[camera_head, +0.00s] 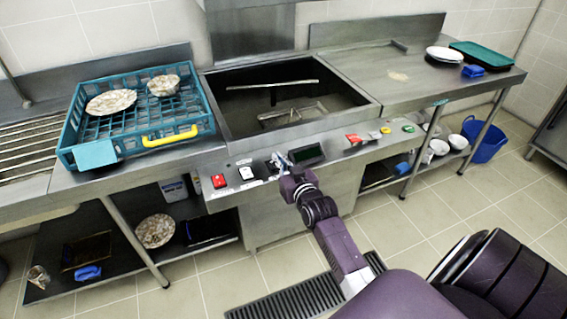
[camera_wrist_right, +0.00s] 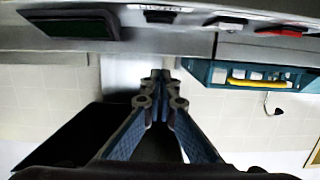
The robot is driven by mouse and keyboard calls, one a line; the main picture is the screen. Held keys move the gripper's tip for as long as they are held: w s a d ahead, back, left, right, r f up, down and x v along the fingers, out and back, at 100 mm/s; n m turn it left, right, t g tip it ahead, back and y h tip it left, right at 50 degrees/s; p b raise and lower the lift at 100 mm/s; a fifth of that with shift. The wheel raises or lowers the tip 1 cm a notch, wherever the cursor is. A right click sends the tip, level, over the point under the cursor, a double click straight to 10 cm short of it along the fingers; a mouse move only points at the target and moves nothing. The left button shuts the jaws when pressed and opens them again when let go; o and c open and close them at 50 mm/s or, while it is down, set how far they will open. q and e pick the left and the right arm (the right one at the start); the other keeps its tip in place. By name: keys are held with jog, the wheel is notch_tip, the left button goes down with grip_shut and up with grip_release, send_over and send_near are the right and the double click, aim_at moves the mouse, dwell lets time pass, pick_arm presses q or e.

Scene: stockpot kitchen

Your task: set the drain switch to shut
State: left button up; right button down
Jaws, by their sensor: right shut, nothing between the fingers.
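The control panel (camera_head: 330,146) runs along the front of the sink unit. On it are a red rocker switch (camera_head: 219,181), a pale switch (camera_head: 246,173) and a dark switch near the display. My right gripper (camera_head: 281,160) is shut and empty, at the panel just left of the display and close to the dark switch, partly covering it in the head view. In the right wrist view its fingertips (camera_wrist_right: 160,76) are together, below the dark switch (camera_wrist_right: 160,16), apart from it in the picture. Labels are too small to read, so I cannot tell the drain switch or its setting.
A small display (camera_head: 306,154) is right of the fingertips. A red control (camera_head: 353,139), a yellow button (camera_head: 385,130) and a green button (camera_head: 408,128) sit farther right. A teal dish rack (camera_head: 95,152) with a yellow handle stands left of the open basin (camera_head: 240,105).

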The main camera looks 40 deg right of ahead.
jog(key=shift+r+v, duration=0.2)
jog(key=shift+v, duration=0.8)
jog(key=shift+r+v, duration=0.2)
jog(key=shift+v, duration=0.75)
jog(key=shift+f, duration=0.1)
